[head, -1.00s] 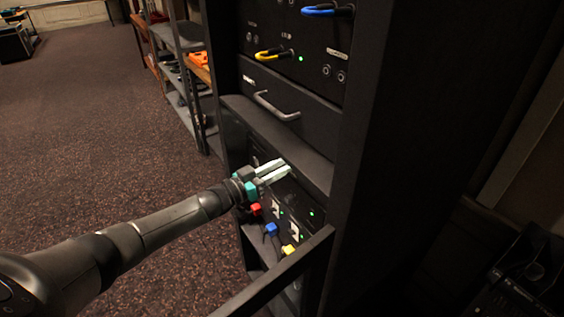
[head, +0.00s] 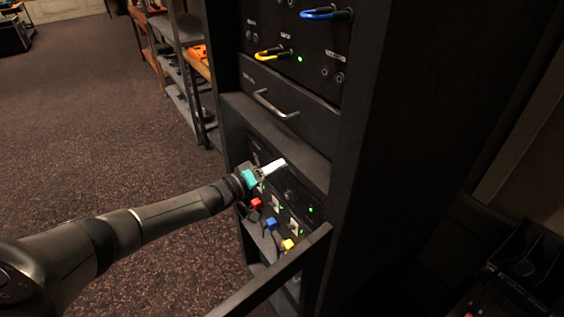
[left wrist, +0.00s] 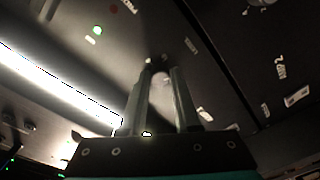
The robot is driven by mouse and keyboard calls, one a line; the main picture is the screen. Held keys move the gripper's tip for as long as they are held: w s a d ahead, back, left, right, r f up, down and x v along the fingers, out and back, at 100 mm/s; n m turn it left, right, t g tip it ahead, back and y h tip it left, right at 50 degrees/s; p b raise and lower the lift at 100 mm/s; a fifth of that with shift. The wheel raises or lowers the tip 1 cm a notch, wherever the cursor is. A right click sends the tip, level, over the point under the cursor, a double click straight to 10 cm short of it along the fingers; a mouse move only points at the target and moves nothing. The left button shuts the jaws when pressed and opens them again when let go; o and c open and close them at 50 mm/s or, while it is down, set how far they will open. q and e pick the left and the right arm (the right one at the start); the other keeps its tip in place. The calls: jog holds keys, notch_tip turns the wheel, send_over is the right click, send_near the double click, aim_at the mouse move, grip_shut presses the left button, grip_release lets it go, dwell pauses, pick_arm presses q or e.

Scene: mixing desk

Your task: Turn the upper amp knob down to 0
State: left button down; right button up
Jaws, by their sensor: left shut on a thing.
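In the head view my left gripper (head: 273,167) reaches from the left to the dark amp panel in the rack, with its pale fingers seen nearly edge-on as one bar. In the left wrist view the fingers (left wrist: 160,88) are closed around a pale rounded knob (left wrist: 160,93) on the panel face. The fingers hide much of this knob, and its pointer and scale cannot be read. In the head view the knob is hidden behind the fingers. Another round knob (left wrist: 262,3) is on the panel with the "AMP 2" label. My right gripper is not in view.
A drawer handle (head: 275,106) juts out above the amps, under yellow (head: 268,54) and blue (head: 326,14) cables. Red (head: 256,203), blue (head: 270,223) and yellow (head: 288,244) plugs sit below the gripper. A dark rail (head: 275,275) crosses in front. Carpet lies open to the left.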

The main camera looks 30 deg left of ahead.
pick_arm(q)
jog(key=shift+n, duration=0.4)
jog(key=c, duration=0.6)
grip_release()
jog(key=p+v, duration=0.1)
jog(key=v, duration=1.4)
jog(key=shift+s+a+r+p, duration=0.1)
jog(key=shift+a+p, duration=0.05)
jog(key=shift+p, duration=0.2)
